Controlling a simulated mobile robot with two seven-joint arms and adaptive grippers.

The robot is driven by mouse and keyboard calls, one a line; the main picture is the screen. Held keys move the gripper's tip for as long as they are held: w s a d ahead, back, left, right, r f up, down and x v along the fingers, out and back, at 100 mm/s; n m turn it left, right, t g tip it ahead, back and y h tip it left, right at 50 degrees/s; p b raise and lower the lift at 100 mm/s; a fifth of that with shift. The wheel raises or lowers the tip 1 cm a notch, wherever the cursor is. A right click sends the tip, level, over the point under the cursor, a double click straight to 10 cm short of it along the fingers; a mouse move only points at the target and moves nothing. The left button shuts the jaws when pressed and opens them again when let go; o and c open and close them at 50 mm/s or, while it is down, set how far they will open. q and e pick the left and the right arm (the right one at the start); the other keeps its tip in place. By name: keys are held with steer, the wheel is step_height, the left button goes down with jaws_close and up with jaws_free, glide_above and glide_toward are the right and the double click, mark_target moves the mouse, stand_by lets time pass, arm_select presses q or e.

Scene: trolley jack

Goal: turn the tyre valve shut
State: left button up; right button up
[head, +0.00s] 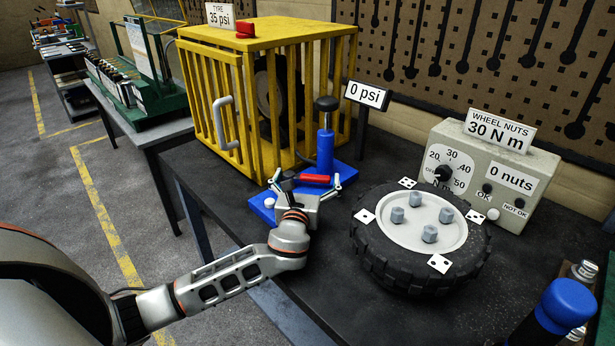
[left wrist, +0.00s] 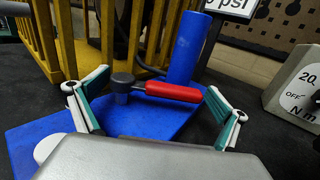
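The tyre valve has a red lever handle (head: 314,178) on a dark hub (head: 288,179), mounted on the blue pump base (head: 262,208). The lever points right from the hub, across the base. My left gripper (head: 305,182) is open over the near side of the base. The blue pump cylinder (head: 325,150) stands upright just behind the lever. My right gripper is not in view.
A yellow cage (head: 265,40) stands behind the base, with a "0 psi" sign (head: 367,95) to its right. A tyre (head: 400,262) with several nuts lies to the right, before a grey wheel-nut box (head: 470,165). A blue-topped item (head: 566,303) stands near the front right.

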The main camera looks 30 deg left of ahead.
arm_select(q)
steer(key=v, duration=1.2)
